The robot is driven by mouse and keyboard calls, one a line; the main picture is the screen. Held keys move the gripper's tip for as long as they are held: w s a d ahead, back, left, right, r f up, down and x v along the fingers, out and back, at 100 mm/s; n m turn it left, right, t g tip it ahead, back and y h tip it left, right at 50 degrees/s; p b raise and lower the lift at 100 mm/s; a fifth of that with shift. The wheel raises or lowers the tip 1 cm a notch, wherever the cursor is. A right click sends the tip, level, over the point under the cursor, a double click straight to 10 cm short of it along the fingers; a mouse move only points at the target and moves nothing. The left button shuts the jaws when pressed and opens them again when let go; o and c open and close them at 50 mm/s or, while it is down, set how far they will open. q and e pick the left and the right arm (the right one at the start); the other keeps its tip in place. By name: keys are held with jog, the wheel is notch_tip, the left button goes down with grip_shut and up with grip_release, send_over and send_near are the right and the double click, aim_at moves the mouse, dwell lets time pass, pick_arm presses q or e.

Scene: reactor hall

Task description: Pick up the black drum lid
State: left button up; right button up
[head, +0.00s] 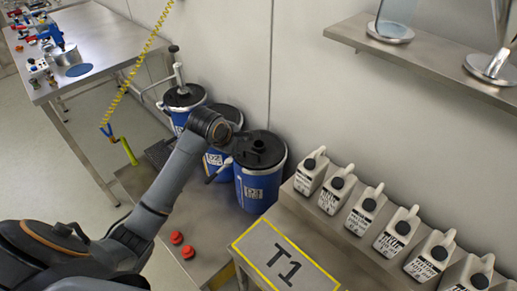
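Three blue drums stand in a row by the wall. The nearest drum (252,190) has a black drum lid (266,156) seated on its top. The middle drum (214,160) also has a black top, partly hidden by my wrist. The far drum (180,118) carries a pump with an upright pipe. My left arm reaches up from the lower left, and my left gripper (243,140) is at the left side of the nearest drum's lid. Its fingers are dark against the black lid, so I cannot see whether they are apart or touching it. My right gripper is not in view.
White jugs (369,210) with black caps line a bench at the right, beside a yellow-framed T1 sign (285,262). Two red caps (176,237) lie on the low metal surface. A metal table (105,40) stands upper left, and a yellow coiled hose (140,62) hangs down.

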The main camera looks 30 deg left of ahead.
pick_arm(q)
send_near(251, 152)
jog(key=s+x, duration=0.1)
jog(key=x, duration=0.3)
jog(key=shift+w+r+x, duration=0.1)
jog(key=shift+w+x, duration=0.05)
jog(key=shift+x, duration=1.25)
jog(key=shift+w+r+x, duration=0.1)
jog(key=shift+w+x, duration=0.05)
jog(key=shift+x, duration=1.25)
jog(key=shift+d, duration=0.1)
grip_shut()
